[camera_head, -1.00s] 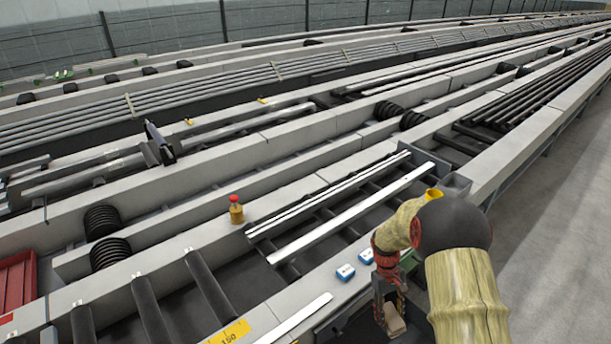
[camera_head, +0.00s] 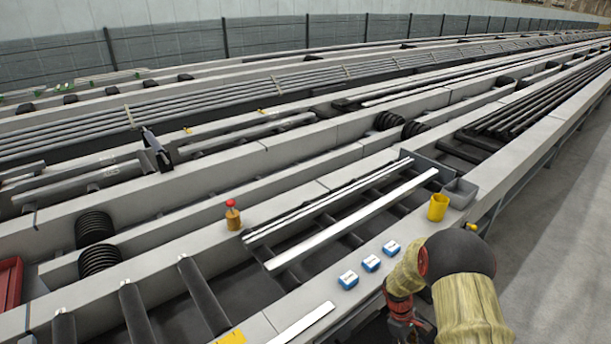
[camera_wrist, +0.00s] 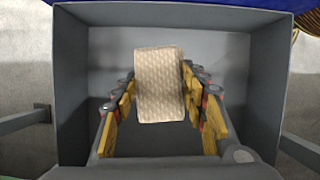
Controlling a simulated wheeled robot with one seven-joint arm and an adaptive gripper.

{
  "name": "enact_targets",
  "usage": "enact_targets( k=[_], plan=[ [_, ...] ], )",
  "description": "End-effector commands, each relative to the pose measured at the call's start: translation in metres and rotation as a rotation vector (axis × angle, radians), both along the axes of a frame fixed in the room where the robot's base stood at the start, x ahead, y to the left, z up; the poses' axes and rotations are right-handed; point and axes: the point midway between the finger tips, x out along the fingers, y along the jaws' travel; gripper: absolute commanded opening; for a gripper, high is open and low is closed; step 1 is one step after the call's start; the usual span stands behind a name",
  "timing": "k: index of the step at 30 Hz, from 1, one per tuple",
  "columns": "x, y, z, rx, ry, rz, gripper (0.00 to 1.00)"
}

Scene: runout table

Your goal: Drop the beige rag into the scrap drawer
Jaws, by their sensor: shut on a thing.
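The beige rag (camera_wrist: 160,100) shows in the wrist view as a small patterned block between the yellow-padded fingers of my gripper (camera_wrist: 158,82). My gripper is shut on it. Behind and around the rag is an open grey box, the scrap drawer (camera_wrist: 276,75), with its walls on the left, right and far sides. The rag appears over the middle of the drawer; its height above the floor is hard to tell. In the head view my gripper (camera_head: 404,328) is low at the bottom edge, partly cut off, and the rag and drawer are not visible there.
On the table edge near my arm are several blue-and-white boxes (camera_head: 371,263), a yellow cup (camera_head: 438,207) and a grey bin (camera_head: 460,193). A red-capped bottle (camera_head: 232,215) stands farther left. White bars (camera_head: 350,220) lie across the rollers. Open floor (camera_head: 560,240) lies on the right.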

Motion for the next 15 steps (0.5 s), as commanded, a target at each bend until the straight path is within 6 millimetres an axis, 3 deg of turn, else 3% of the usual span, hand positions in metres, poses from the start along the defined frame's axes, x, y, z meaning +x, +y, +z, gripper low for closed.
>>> enact_targets(
  k=[3, 11, 12, 15],
  plan=[
    [0.0003, 0.0, -0.0102, 0.0, 0.0, 0.0, 0.14],
    [0.0005, 0.0, -0.0101, 0.0, 0.0, -0.001, 0.14],
    [0.0004, 0.0, -0.0101, 0.0, 0.0, -0.001, 0.44],
    [0.0003, 0.0, -0.0101, 0.0, 0.0, -0.001, 0.49]
  ],
)
